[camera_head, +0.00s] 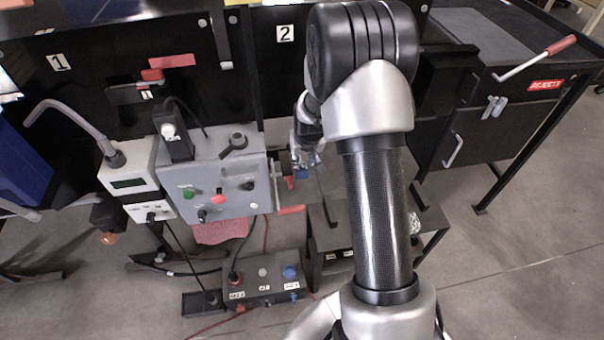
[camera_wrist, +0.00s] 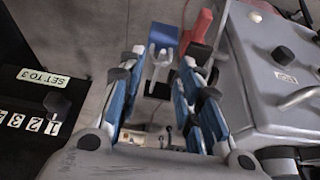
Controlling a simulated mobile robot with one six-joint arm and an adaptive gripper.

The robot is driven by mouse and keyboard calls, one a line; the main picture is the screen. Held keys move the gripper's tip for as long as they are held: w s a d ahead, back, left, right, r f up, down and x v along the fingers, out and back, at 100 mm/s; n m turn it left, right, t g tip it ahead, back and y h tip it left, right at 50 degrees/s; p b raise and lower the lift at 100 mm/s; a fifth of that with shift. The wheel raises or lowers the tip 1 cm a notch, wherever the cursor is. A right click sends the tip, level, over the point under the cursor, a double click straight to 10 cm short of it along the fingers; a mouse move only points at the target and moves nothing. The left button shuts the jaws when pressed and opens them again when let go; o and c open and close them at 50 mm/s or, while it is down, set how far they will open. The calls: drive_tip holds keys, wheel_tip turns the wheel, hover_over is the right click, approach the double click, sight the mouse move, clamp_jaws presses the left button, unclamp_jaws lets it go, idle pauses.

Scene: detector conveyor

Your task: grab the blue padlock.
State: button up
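The blue padlock (camera_wrist: 165,35) shows in the wrist view, just beyond my fingertips and roughly centred between them. Its grey metal shackle (camera_wrist: 158,54) points toward my gripper. My gripper (camera_wrist: 160,72) is open, with one blue-sided finger on each side and a gap between them. I see no finger closed on the padlock. In the head view my gripper (camera_head: 307,155) is beside the right side of the grey control box (camera_head: 225,165), partly hidden by my arm. The padlock cannot be made out clearly from the gripper's blue parts there.
A red handle (camera_wrist: 197,30) is close to the right of the padlock. The grey box (camera_wrist: 285,65) stands close on the right in the wrist view. A black panel with a "SET TO 3" label (camera_wrist: 43,78) is on the left. A low dark stand (camera_head: 345,235) is below.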

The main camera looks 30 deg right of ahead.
sight(302, 161)
drive_tip(key=b+x, duration=0.1)
drive_tip(key=x, duration=0.3)
drive_tip(key=shift+w+f, duration=0.1)
drive_tip(key=shift+w, duration=0.05)
drive_tip(key=shift+c, duration=0.3)
clamp_jaws()
